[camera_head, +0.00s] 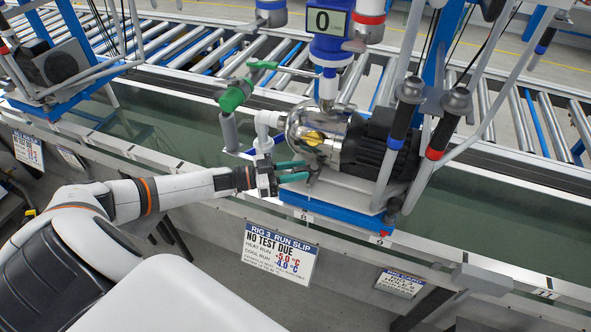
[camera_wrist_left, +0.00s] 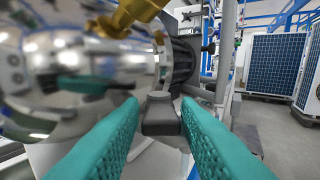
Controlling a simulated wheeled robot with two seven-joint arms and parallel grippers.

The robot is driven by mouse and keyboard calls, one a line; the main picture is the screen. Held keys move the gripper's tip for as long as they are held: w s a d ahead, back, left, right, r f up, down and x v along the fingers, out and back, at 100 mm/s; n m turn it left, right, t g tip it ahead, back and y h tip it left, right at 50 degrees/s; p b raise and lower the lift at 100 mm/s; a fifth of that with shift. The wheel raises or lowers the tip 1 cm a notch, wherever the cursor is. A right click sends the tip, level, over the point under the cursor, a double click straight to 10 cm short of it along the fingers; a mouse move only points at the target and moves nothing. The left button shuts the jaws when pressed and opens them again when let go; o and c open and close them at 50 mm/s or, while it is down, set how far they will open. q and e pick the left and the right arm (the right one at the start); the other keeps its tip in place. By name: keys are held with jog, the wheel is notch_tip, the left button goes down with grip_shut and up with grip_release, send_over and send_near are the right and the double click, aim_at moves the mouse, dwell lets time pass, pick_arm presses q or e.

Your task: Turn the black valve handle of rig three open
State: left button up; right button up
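Rig three's pump (camera_head: 318,130) has a shiny steel body and a black motor, and stands on a blue-edged base. A dark block-shaped part, which looks like the black valve handle (camera_wrist_left: 161,114), sits low beside the steel body in the left wrist view. My left gripper (camera_head: 306,170) reaches in from the left, low in front of the pump. Its two teal fingers (camera_wrist_left: 160,105) are apart, one on each side of the dark block. I cannot tell whether they touch it. In the head view the handle is hard to make out behind the fingers. My right gripper is not in view.
A green-handled valve (camera_head: 236,95) and white pipe elbow stand left of the pump. A display (camera_head: 328,20) reading 0 is above. Two probe-like handles, one red-ringed (camera_head: 445,125), hang at right. The run slip (camera_head: 279,254) hangs below on the trough wall.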

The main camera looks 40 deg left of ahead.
aim_at(313, 172)
pick_arm(q)
grip_shut()
jog(key=shift+s+d+r+n+t+y+p, duration=0.2)
jog(key=shift+n+t+y+p, duration=0.35)
jog(key=shift+p, duration=0.55)
jog(key=n+t+y+p, duration=0.1)
jog(key=y+p, duration=0.1)
jog(key=d+n+t+y+p, duration=0.1)
jog(key=n+y+p, duration=0.1)
jog(key=s+d+n+t+y+p, duration=0.1)
jog(key=y+p, duration=0.1)
jog(key=p, duration=0.1)
jog(key=shift+n+y, duration=0.25)
jog(key=n+y+p, duration=0.1)
jog(key=d+n+y+p, duration=0.1)
jog(key=y, duration=0.1)
jog(key=shift+f+n+t+y, duration=0.1)
jog(key=shift+n+t+y, duration=0.2)
jog(key=shift+t, duration=0.05)
jog(key=shift+w+d+f+n+y+p, duration=0.1)
jog(key=shift+d+n+y+p, duration=0.2)
jog(key=shift+n+y, duration=0.6)
jog(key=shift+d+n+y+p, duration=0.25)
jog(key=shift+n+y, duration=0.15)
jog(key=shift+y, duration=1.2)
jog(key=shift+o, duration=1.1)
grip_release()
jog(key=shift+o, duration=0.8)
